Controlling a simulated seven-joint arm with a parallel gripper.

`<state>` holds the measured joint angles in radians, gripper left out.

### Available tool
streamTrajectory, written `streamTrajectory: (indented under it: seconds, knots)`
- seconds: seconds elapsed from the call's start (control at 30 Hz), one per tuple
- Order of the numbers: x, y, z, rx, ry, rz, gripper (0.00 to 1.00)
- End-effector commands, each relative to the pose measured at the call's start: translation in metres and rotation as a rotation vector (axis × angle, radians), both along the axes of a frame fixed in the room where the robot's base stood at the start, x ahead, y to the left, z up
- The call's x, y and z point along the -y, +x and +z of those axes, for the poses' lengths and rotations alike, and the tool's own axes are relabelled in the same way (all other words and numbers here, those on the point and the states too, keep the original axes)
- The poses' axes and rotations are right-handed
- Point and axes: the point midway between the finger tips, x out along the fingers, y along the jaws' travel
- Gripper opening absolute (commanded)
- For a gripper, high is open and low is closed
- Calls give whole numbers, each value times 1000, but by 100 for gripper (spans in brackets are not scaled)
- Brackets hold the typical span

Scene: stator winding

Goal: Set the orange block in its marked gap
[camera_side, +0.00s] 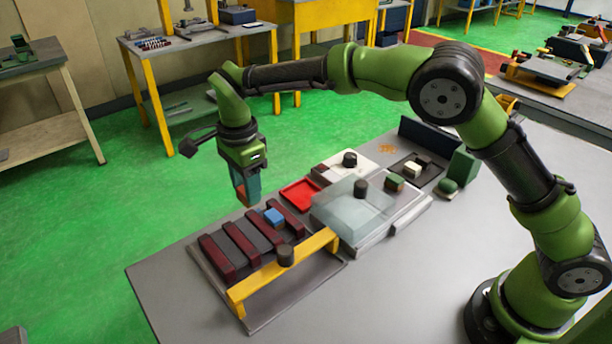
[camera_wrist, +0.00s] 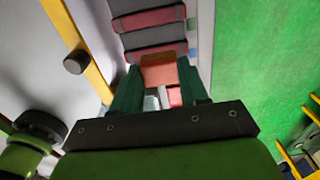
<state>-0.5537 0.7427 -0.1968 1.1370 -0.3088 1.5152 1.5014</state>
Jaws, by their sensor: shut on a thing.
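My gripper (camera_side: 246,192) is shut on the orange block (camera_wrist: 158,72), which sits between the fingertips in the wrist view. In the side view the gripper hangs in the air above the back edge of the slotted fixture (camera_side: 296,291), with the block (camera_side: 241,195) partly covered by a finger. The fixture has several dark red bars (camera_side: 239,243) with dark gaps between them. A blue block (camera_side: 274,217) sits among the bars toward the right. I cannot tell which gap is marked for orange; small pale coloured patches (camera_wrist: 191,24) show beside the bars in the wrist view.
A yellow rail (camera_side: 302,262) with a black knob (camera_side: 285,254) runs along the fixture's near side. The grey table is clear at front left.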

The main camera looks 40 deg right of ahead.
Motion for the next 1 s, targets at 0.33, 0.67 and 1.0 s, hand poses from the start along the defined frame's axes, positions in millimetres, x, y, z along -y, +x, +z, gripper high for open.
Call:
streamTrajectory:
  seconds: [0.33,0.67,1.0]
  knots:
    - [-67,-11,-12,-1,4,4,13]
    - [-67,-12,-37,-3,4,3,13]
    - [-67,-12,-50,-1,6,4,13]
